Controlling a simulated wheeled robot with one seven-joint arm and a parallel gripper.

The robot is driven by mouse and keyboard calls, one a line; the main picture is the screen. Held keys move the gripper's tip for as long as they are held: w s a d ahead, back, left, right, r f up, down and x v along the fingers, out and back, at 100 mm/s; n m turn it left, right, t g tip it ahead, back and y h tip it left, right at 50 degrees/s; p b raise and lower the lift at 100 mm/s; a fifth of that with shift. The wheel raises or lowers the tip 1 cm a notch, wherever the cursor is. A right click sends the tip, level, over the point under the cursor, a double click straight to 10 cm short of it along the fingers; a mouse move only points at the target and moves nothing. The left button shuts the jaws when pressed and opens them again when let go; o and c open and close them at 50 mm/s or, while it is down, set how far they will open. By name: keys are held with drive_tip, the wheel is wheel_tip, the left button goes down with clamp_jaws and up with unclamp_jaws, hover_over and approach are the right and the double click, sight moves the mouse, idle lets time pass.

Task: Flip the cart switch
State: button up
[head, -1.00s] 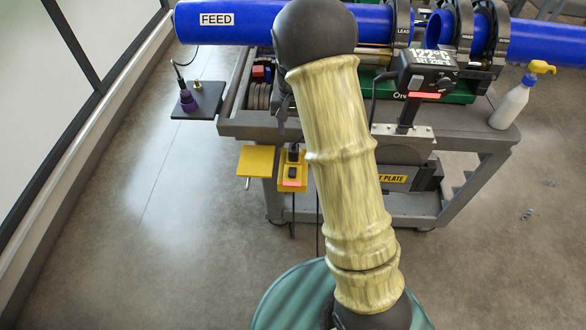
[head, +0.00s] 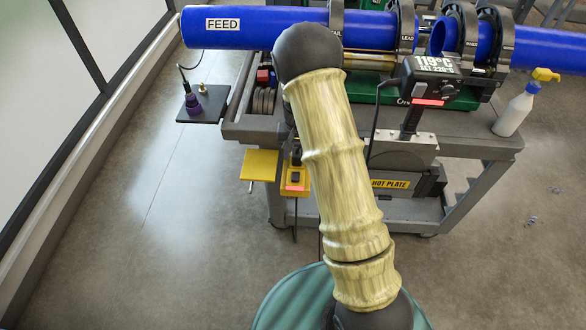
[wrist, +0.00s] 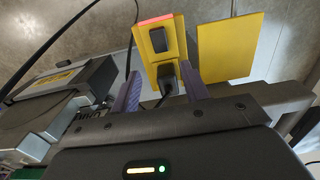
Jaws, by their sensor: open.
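The cart switch is a black rocker (wrist: 157,40) on a yellow box (wrist: 143,57) with a lit red strip along one end. In the head view the yellow box (head: 290,191) hangs at the cart's front left, partly behind my arm. A black plug (wrist: 168,76) sits in the box just below the rocker. My gripper (wrist: 160,75) is open and empty, its purple fingers on either side of the plug end of the box in the wrist view. I cannot tell whether the fingers touch the box. In the head view my gripper is hidden behind my arm.
A yellow plate (head: 260,165) sits beside the box. The grey cart (head: 462,150) carries a blue FEED pipe (head: 255,28) and a display (head: 432,75) reading 119°C. A hot plate unit (head: 395,183) is below. A black cable (wrist: 127,55) runs near the fingers. Floor is clear at left.

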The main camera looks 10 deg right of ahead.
sight(295, 172)
drive_tip(key=f, duration=0.8)
drive_tip(key=shift+a+p, duration=0.2)
drive_tip(key=shift+p, duration=0.1)
drive_tip(key=shift+c, duration=0.3)
